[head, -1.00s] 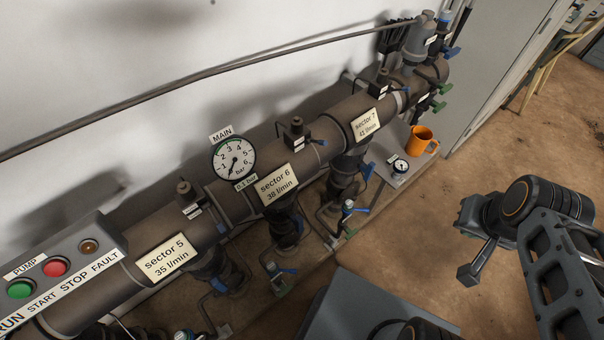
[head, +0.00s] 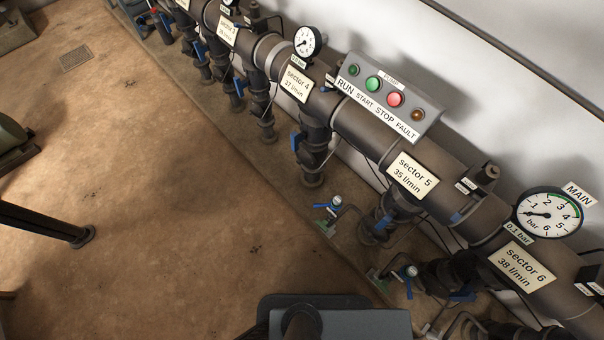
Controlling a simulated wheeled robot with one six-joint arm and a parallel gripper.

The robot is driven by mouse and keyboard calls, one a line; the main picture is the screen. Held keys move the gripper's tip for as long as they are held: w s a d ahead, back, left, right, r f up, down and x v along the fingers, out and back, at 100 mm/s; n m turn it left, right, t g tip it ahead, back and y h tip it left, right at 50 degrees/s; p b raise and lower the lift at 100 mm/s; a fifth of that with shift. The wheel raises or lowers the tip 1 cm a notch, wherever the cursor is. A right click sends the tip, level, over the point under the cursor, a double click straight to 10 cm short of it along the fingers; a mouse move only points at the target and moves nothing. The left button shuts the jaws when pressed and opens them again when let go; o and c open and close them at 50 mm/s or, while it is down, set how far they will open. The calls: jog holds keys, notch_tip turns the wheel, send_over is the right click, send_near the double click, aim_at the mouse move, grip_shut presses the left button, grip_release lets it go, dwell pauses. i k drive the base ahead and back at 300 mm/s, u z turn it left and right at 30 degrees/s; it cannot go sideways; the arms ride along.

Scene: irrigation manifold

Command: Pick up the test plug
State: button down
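I cannot make out a test plug in the head view. The manifold pipe (head: 352,122) runs along the wall from the upper left to the lower right, with labelled outlets for sector 4 (head: 296,84), sector 5 (head: 412,175) and sector 6 (head: 522,268). My gripper is outside this view. Only part of my own body shows at the bottom edge.
A pump panel (head: 392,98) with buttons sits above the pipe. The MAIN gauge (head: 549,214) is at the right. Small blue-handled valves (head: 336,201) stick out low along the pipe. The brown floor (head: 190,220) at left is mostly clear.

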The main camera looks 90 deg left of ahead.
aim_at(337, 200)
jog(key=u, duration=4.4)
jog(key=i, duration=2.05)
jog(key=z, duration=3.75)
